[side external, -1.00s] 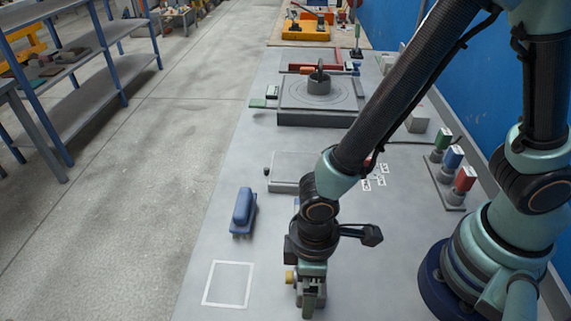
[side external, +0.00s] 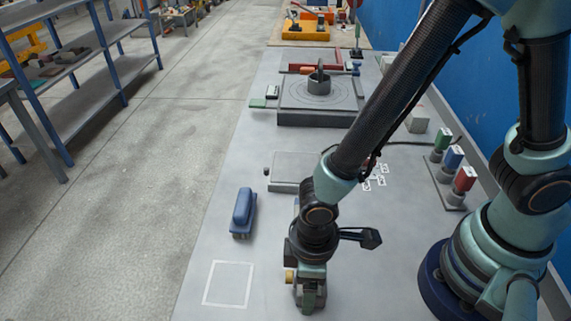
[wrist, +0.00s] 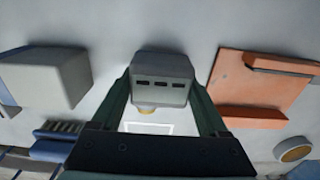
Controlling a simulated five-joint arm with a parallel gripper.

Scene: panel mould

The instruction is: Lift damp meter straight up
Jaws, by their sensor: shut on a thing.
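In the side view my gripper (side external: 311,292) points down low over the near part of the table. It hides most of the meter there; a yellow knob (side external: 290,277) shows at its left. I cannot tell whether the meter touches the table.
A white square outline (side external: 228,284) is on the table left of my gripper, with a blue brush (side external: 243,213) behind it. A grey flat box (side external: 285,171) lies behind my gripper. A rack with green, blue and red handles (side external: 450,190) stands at right. In the wrist view an orange piece (wrist: 262,90) lies right.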

